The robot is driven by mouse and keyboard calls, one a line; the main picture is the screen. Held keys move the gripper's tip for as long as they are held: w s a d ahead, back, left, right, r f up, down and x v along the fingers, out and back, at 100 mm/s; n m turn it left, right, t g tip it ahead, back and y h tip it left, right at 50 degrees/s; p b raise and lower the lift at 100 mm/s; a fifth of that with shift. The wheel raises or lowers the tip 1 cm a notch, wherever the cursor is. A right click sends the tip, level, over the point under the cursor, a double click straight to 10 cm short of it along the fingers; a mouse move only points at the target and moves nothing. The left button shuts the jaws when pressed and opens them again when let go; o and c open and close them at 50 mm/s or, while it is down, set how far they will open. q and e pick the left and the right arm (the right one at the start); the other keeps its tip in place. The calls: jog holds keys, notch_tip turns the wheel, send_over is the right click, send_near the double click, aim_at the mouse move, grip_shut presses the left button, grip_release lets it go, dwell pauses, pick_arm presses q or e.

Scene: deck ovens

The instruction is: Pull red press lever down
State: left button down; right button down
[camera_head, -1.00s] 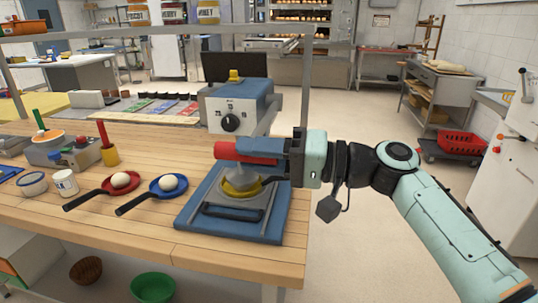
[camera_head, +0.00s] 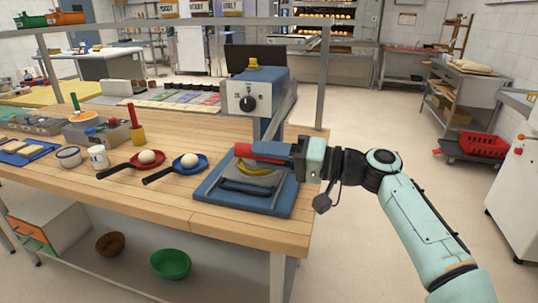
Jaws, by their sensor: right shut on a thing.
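The blue press (camera_head: 257,90) stands on the wooden table, with a dial on its head and a flat blue base (camera_head: 240,203). Its red lever (camera_head: 262,151) lies roughly level, low over the base. My right gripper (camera_head: 284,153) is shut on the right part of the red lever; its fingers hide that part. A yellow piece (camera_head: 262,166) shows just under the lever, partly hidden. My left gripper is not in view.
Red (camera_head: 146,161) and blue (camera_head: 187,165) pans with white dough balls lie left of the press. A white cup (camera_head: 97,157) is farther left. A metal rail (camera_head: 180,22) runs above the table's back. The floor right of the table is open.

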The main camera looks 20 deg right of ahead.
jog(key=shift+w+d+f, duration=0.1)
jog(key=shift+w+f, duration=0.05)
jog(key=shift+f, duration=0.1)
jog(key=c, duration=0.8)
grip_release()
jog(key=shift+w+d, duration=0.1)
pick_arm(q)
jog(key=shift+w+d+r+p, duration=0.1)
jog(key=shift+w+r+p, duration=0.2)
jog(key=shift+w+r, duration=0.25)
pick_arm(e)
jog(key=v, duration=1.3)
jog(key=shift+s, duration=0.3)
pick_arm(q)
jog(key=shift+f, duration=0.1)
